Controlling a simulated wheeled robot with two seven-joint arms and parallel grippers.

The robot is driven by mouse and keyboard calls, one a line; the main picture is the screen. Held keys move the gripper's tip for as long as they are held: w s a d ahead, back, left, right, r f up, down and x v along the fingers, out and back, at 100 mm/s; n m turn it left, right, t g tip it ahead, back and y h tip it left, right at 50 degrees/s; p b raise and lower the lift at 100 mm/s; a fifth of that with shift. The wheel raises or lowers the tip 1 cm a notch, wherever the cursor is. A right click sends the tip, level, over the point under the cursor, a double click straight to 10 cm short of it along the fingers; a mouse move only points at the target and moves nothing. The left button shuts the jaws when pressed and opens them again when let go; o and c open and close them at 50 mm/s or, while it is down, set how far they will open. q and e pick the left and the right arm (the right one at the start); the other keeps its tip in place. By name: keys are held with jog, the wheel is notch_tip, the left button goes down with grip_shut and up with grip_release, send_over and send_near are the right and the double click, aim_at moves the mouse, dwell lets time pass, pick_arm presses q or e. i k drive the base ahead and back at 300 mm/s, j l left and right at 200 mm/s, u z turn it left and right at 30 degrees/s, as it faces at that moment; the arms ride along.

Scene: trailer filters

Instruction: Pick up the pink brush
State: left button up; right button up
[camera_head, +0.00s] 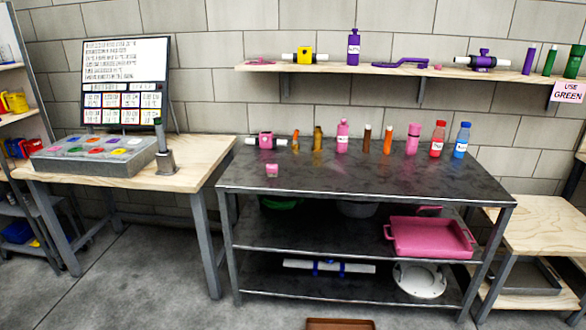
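I cannot tell for sure which thing is the pink brush. A small, flat pink thing (261,61) lies at the left end of the wall shelf; its shape is too small to make out. A small pink block-like thing (271,170) lies near the left front of the dark metal table. Another low pink thing (429,210) shows behind the pink tray (430,238) on the table's middle shelf, partly hidden by the tabletop. Neither of my grippers shows in the head view.
The dark metal table (370,187) carries a back row of bottles and tubes, including a pink bottle (342,136); its front is mostly clear. The wall shelf (400,70) holds purple and green things. A wooden table (195,165) with a sign (125,75) stands left.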

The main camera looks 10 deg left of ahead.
aim_at(272, 170)
jog(key=i+j+z, duration=0.25)
jog(key=j, duration=0.15)
jog(key=j+z, duration=0.25)
jog(key=i+j+z, duration=0.1)
jog(key=j+z, duration=0.2)
jog(key=j, duration=0.25)
